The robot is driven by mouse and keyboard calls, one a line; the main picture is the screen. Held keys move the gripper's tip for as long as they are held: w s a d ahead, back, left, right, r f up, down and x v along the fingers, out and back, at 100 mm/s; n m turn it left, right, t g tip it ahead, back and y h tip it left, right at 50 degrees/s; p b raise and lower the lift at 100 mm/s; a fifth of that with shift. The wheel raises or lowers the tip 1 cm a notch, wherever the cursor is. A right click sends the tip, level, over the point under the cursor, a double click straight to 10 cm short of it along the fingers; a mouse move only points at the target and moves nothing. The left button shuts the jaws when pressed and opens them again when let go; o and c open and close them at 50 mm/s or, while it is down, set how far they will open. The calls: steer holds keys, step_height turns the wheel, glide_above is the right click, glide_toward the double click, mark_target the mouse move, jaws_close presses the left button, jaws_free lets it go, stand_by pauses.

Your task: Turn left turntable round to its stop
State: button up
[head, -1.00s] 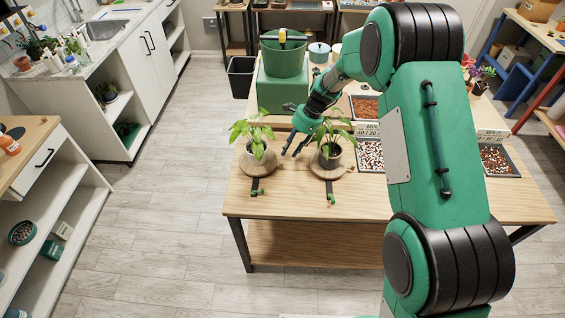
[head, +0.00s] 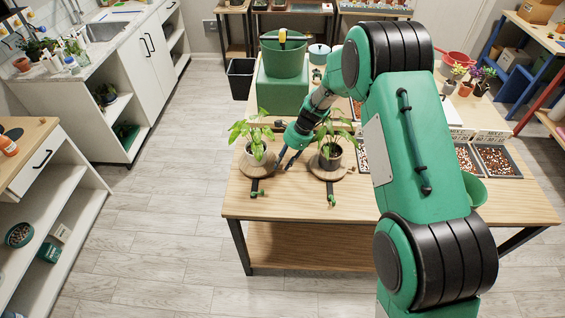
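The left turntable (head: 246,169) is a round wooden disc on the table, bearing a leafy plant in a grey pot (head: 256,157). My gripper (head: 285,164) points down between the two turntables, close to the right side of the left one. Its fingers are small and dark; whether they are apart or touch the disc or pot is not clear.
The wooden table (head: 290,206) is clear along its front. A green bucket (head: 284,58) stands on a green block (head: 283,93) behind. Trays of pebbles (head: 497,161) and a green bowl (head: 474,190) are at the right, partly behind my arm.

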jaws_close()
steer(key=shift+w+r, duration=0.2)
steer(key=shift+w, duration=0.05)
